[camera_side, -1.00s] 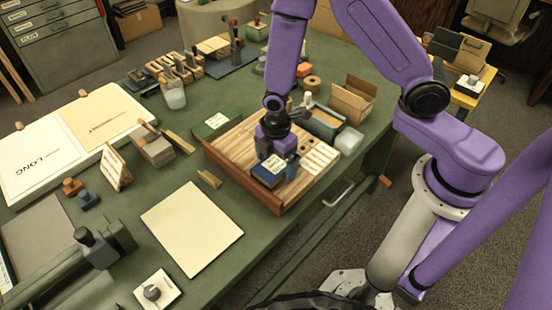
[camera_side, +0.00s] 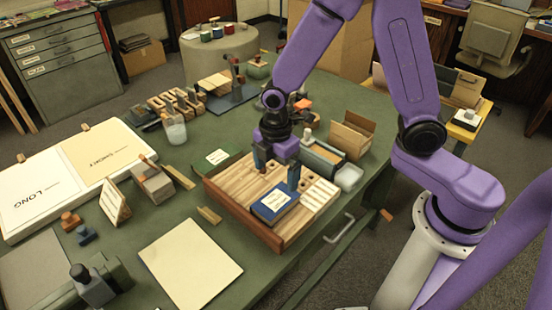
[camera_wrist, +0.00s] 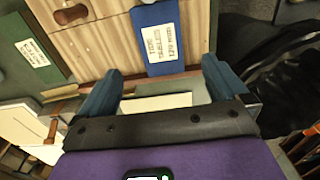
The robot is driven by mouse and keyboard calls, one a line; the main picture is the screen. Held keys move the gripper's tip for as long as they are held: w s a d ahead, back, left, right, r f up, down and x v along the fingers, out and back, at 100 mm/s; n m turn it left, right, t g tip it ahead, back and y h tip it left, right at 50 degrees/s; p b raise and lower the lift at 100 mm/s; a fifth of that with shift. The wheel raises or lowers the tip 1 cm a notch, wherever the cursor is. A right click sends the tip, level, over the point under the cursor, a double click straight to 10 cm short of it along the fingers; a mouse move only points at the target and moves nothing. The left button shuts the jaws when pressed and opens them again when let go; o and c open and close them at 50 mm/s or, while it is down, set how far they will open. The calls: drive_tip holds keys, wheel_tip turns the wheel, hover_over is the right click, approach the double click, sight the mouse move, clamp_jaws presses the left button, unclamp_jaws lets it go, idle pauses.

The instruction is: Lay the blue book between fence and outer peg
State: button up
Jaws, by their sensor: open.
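The blue book (camera_side: 275,202) lies flat on the wooden board of the tray (camera_side: 228,187), near its front right corner. In the wrist view the blue book (camera_wrist: 160,58) shows a white label, its near end by the reddish fence strip (camera_wrist: 185,77). My gripper (camera_side: 277,172) is open and empty, just above and behind the book in the side view. In the wrist view its two fingers (camera_wrist: 160,88) are spread apart and the book lies beyond them. A brown peg (camera_wrist: 72,14) stands on the board. I cannot tell which peg is the outer one.
A green book (camera_side: 217,158) lies at the tray's left edge. A pale slotted strip (camera_side: 320,196) and a row of holes lie right of the blue book. An open box (camera_side: 352,135) and a pale container (camera_side: 348,177) stand behind right. A cream sheet (camera_side: 190,262) lies in front.

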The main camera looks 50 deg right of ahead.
drive_tip(key=s+d+r+m, duration=0.2)
drive_tip(key=s+r, duration=0.3)
drive_tip(key=s, duration=0.5)
drive_tip(key=s+d+r+m, duration=0.3)
drive_tip(key=s+d+r, duration=0.2)
drive_tip(key=s, duration=0.5)
drive_tip(key=shift+s+r, duration=0.35)
drive_tip(key=shift+r, duration=0.4)
